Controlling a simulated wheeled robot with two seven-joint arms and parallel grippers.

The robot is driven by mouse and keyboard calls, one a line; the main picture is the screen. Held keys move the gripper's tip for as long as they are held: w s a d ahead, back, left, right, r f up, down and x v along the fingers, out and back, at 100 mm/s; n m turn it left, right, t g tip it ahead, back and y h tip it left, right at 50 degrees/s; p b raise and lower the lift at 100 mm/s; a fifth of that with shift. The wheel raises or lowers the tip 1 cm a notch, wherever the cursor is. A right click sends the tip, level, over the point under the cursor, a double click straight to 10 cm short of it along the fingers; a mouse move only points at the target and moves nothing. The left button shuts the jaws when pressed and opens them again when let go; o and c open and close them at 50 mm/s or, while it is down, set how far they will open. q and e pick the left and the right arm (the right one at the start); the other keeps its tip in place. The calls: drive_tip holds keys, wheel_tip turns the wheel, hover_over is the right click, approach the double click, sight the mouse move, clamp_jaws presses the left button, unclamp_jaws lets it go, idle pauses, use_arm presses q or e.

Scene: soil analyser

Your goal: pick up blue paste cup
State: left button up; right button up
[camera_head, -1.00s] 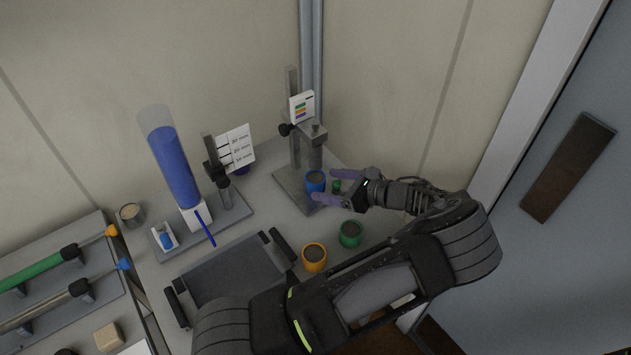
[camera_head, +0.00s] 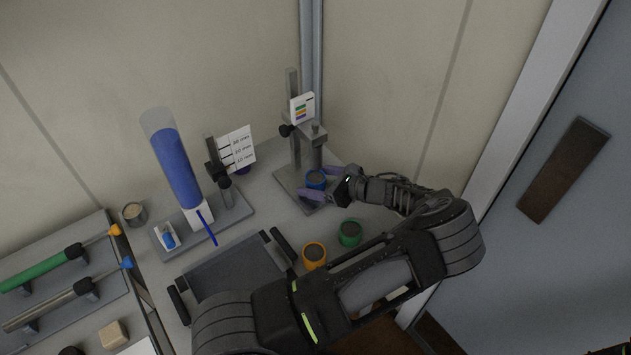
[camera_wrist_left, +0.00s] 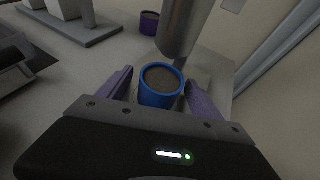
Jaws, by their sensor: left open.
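The blue paste cup (camera_head: 316,180) stands upright on the grey base plate of the penetrometer-like stand, full of dark paste. It also shows in the left wrist view (camera_wrist_left: 160,86), below a metal cylinder. My left gripper (camera_head: 322,183) is open, with its purple fingers on either side of the cup. In the left wrist view the fingers (camera_wrist_left: 158,92) flank the cup; the right finger looks very close to it, and I cannot tell if it touches. My right gripper is not in view.
The stand (camera_head: 294,140) rises behind the cup, its cylinder close above. An orange cup (camera_head: 314,256) and a green cup (camera_head: 350,233) stand nearer me. A purple cup (camera_wrist_left: 149,22) stands beyond. A blue-filled cylinder (camera_head: 176,165) is at left.

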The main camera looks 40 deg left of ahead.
use_arm(q)
clamp_jaws()
idle(0.7)
